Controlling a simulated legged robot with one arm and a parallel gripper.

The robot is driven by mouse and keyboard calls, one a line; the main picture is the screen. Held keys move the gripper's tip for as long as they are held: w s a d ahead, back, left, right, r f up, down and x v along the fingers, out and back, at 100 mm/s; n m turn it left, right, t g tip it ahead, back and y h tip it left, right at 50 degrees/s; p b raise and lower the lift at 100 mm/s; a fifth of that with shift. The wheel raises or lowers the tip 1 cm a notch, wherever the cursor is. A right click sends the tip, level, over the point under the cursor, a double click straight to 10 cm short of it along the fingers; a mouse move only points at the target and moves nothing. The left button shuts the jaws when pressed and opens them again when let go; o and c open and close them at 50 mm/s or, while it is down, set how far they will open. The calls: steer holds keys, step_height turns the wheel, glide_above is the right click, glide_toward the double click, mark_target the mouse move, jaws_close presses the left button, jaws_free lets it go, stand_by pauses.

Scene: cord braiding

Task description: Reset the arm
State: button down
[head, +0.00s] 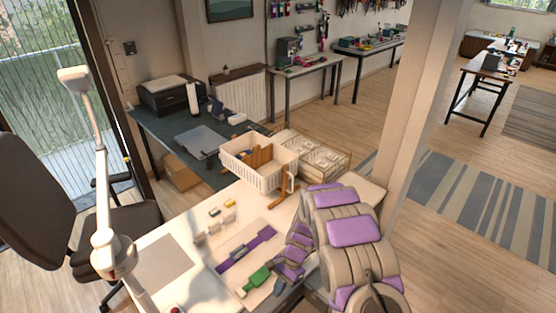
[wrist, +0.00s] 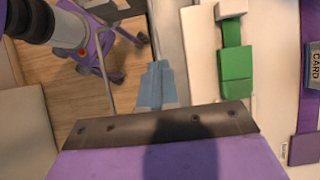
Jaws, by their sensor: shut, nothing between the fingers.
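My arm, beige with purple panels, is folded at the right of the white table (head: 165,224) in the head view. My gripper (head: 288,271) hangs low over the table's front right edge. In the wrist view its dark bolted edge and purple body (wrist: 160,130) fill the bottom. It is shut with nothing held. A purple strip (head: 246,249) lies on the board behind. A small blue-grey piece (wrist: 157,86) sits just beyond the gripper's edge.
A white basket (head: 250,176) and a wooden stand (head: 281,192) stand at the table's back. Small blocks (head: 222,226) lie mid-table. A white lamp (head: 101,200) rises at the left. An office chair (head: 40,200) stands beyond. A pillar (head: 412,110) stands behind my arm.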

steer(key=s+d+r+n+t+h+b, duration=0.15)
steer(key=s+d+r, duration=0.35)
steer(key=r, duration=0.7)
steer(key=s+d+r+n+h, duration=0.1)
steer(key=s+d+r+n, duration=0.2)
steer(key=s+r, duration=0.65)
steer(key=s+d+r+n, duration=0.2)
steer(key=s+r, duration=0.2)
steer(key=s, duration=0.4)
steer(key=s+d+r+n+h, duration=0.1)
steer(key=s+d+r+n, duration=0.1)
steer(key=s+r, duration=0.3)
steer(key=s+d+t, duration=0.1)
steer(key=s, duration=0.3)
steer(key=shift+d+r, duration=0.25)
steer(key=shift+d, duration=0.1)
